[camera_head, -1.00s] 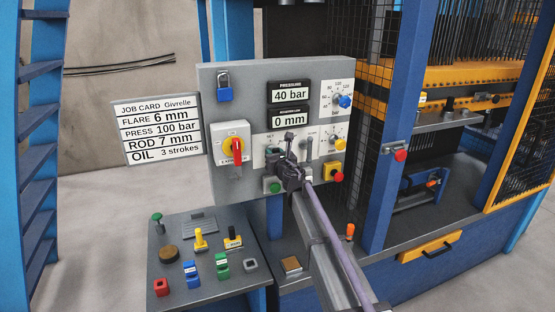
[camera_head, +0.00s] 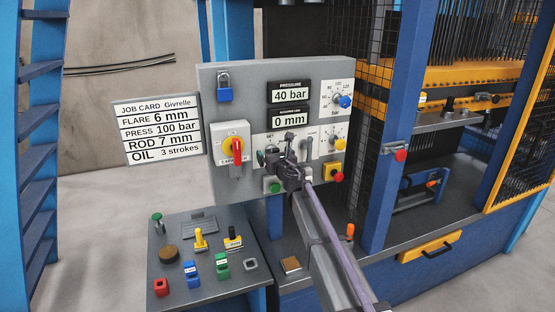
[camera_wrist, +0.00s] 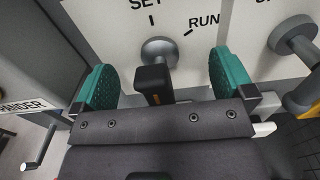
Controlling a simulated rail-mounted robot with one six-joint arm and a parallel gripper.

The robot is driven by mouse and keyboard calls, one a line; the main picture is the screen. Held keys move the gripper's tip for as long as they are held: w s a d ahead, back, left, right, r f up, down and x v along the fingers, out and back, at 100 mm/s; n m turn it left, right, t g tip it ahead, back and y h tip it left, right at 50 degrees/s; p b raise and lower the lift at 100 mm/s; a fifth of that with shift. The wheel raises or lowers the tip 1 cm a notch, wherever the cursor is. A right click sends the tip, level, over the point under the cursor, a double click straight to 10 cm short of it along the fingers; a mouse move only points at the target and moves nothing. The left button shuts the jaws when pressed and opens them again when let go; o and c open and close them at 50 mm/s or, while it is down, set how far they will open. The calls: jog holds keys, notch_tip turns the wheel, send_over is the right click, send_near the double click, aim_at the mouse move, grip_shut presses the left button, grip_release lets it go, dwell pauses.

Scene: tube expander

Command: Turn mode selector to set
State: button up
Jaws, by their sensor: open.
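The mode selector (camera_wrist: 159,52) is a round grey knob with a black handle (camera_wrist: 152,84) that sticks out toward the wrist camera. The SET mark is above it and the RUN mark is to its upper right. Which mark the handle points to is hard to tell. My gripper (camera_wrist: 165,82) is open, with one teal finger pad on each side of the handle and a visible gap on both sides. In the head view my gripper (camera_head: 284,163) is at the lower middle of the grey panel and largely hides the selector.
The panel (camera_head: 212,120) also carries a red and yellow rotary switch (camera_head: 237,150), pressure and millimetre displays, and a red button (camera_head: 337,176). Another knob (camera_wrist: 292,35) is close to the right finger. A desk of coloured controls (camera_head: 205,285) stands at lower left.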

jog(key=v, duration=0.7)
dwell(0.3)
